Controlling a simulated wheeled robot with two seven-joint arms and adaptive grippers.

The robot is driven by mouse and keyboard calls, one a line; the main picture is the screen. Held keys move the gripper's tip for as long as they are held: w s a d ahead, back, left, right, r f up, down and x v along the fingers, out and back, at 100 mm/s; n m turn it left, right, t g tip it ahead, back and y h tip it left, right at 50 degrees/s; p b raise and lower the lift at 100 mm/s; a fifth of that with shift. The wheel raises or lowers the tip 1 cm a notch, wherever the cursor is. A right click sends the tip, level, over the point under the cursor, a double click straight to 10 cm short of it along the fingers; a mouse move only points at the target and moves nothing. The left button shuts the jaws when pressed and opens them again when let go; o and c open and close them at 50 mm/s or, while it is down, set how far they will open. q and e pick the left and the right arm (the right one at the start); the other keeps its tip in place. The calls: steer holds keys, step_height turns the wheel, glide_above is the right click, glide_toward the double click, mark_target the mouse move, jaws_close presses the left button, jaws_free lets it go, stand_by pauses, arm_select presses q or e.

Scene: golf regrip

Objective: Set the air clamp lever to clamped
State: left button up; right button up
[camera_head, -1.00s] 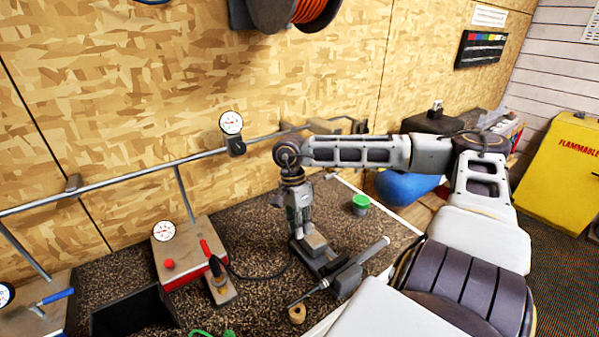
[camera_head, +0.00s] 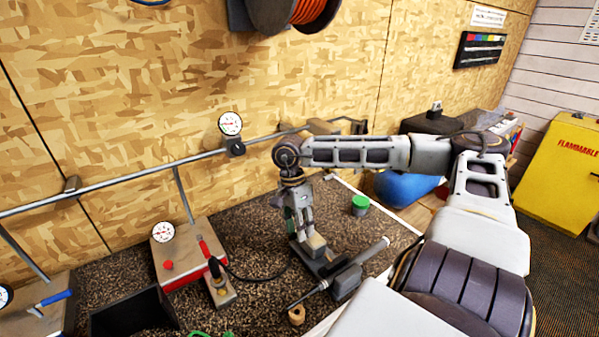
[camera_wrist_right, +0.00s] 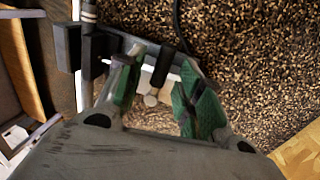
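The air clamp (camera_head: 332,266) stands on the bench mat, a dark grey base with a beige block (camera_head: 315,241) on it. My right gripper (camera_head: 300,235) points down just above and behind this block. In the right wrist view its green-padded fingers (camera_wrist_right: 155,95) are apart. The lever is not clear in the head view. My left gripper is not in view.
A grey tube (camera_head: 370,252) lies beside the clamp at the bench's front edge. A red-sided gauge box (camera_head: 187,250) with a hose stands to the left, and a green-lidded cup (camera_head: 360,205) behind right. A metal rail (camera_head: 130,176) runs along the wall. Mat between box and clamp is mostly clear.

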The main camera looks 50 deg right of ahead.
step_height(320, 180, up, 12)
steer(key=w, duration=0.2)
steer(key=shift+w+d, duration=0.15)
steer(key=shift+d, duration=0.1)
stand_by(0.7)
steer(key=shift+f, duration=0.15)
stand_by(0.4)
